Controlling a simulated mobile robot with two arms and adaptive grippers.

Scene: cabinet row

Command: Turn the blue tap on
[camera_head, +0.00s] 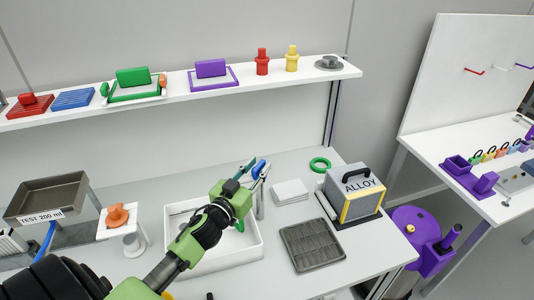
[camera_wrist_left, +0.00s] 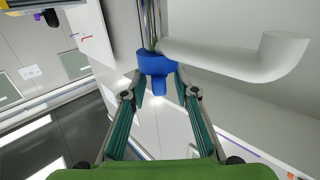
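The blue tap (camera_wrist_left: 157,64) shows in the left wrist view, just at and between my left fingertips, with a short blue stub pointing at the camera. Metal rods run up behind it, and a thick white pipe (camera_wrist_left: 235,60) passes beside it to the right. My left gripper (camera_wrist_left: 158,82) has its teal fingers apart, one on each side of the blue tap; firm contact is not clear. In the head view, my left gripper (camera_head: 257,173) is above the worktop with a bit of blue (camera_head: 259,167) between its fingers. My right gripper is not in view.
A white tray (camera_head: 250,252) lies below my left gripper. A grey rack (camera_head: 312,245), a box marked ALLOY (camera_head: 353,191) and a green ring (camera_head: 320,164) are to the right. A shelf (camera_head: 190,92) with several objects runs along the back.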

